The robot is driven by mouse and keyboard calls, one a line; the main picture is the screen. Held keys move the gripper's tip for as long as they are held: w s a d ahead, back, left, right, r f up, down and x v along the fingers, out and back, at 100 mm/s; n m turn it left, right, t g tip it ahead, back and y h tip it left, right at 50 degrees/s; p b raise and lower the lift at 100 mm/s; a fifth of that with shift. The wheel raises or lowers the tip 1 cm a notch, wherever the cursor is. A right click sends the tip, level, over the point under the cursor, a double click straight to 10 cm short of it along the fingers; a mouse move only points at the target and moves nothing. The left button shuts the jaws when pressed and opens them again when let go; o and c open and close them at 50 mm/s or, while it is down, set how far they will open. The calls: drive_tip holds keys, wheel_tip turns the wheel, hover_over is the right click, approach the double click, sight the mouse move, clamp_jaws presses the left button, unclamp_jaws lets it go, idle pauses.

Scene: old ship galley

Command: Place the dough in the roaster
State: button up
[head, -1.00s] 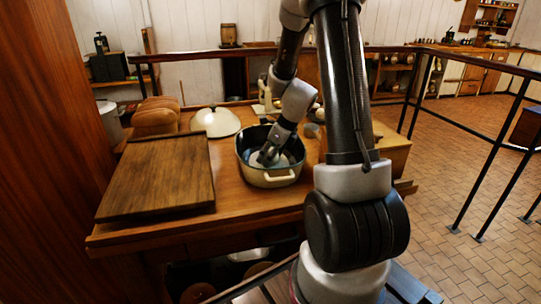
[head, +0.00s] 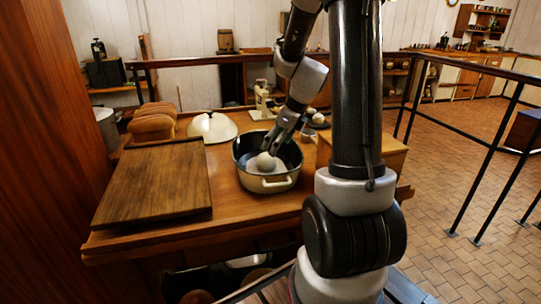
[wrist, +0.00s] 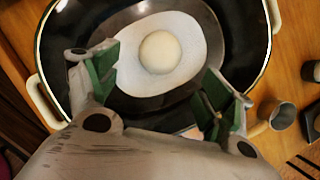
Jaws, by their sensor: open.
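The dough (head: 265,161) is a pale round ball inside the roaster (head: 268,183), a cream pot with a dark interior and light handles. In the wrist view the dough (wrist: 160,52) rests on a white round sheet (wrist: 190,72) on the floor of the roaster (wrist: 262,62). My gripper (head: 272,147) is over the roaster, above the dough and apart from it. In the wrist view my gripper (wrist: 165,92) has its green-padded fingers spread wide, with nothing between them.
A wooden board (head: 155,183) lies left of the roaster. Bread loaves (head: 152,125) and a white domed lid (head: 213,127) stand behind it. A small metal cup (wrist: 283,116) and a scale (head: 262,103) are near the roaster. Black railings (head: 490,150) stand at right.

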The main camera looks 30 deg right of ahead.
drive_tip(key=s+a+r+n, duration=0.6)
drive_tip(key=s+r+n, duration=0.45)
drive_tip(key=n, duration=0.25)
drive_tip(key=s+a+r+n+h, duration=0.1)
drive_tip(key=s+n, duration=0.5)
drive_tip(key=n, duration=0.2)
drive_tip(key=s+r+n+h, duration=0.1)
drive_tip(key=s+r+n, duration=0.1)
drive_tip(key=s+n, duration=0.4)
drive_tip(key=n, duration=0.3)
drive_tip(key=shift+a+r, duration=0.3)
drive_tip(key=shift+a, duration=0.1)
